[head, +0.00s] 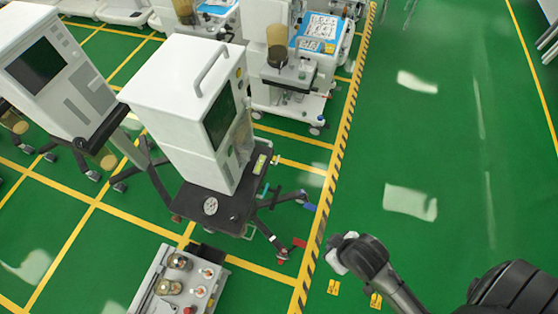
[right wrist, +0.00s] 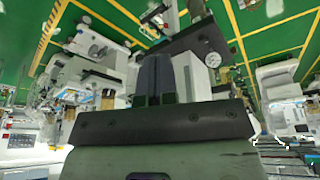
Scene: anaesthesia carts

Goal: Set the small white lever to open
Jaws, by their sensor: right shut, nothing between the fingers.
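I cannot make out the small white lever for certain in either view. A white anaesthesia cart (head: 185,95) with a dark screen and a top handle stands left of centre in the head view. Its dark base shelf (head: 228,208) carries a round gauge (head: 210,205). Small blue, green and red parts stick out at its right side. My right gripper (right wrist: 160,62) is shut and empty, its dark fingers together in the right wrist view. In the head view my right arm's end (head: 345,254) is over the floor, right of the cart and apart from it. My left gripper is not in view.
Another white cart (head: 60,75) stands at the left, and one with a blue top (head: 318,35) at the back. A low unit with round canisters (head: 180,285) is at the bottom. A yellow-black floor stripe (head: 340,140) runs past the carts; the green floor right of it is mostly clear.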

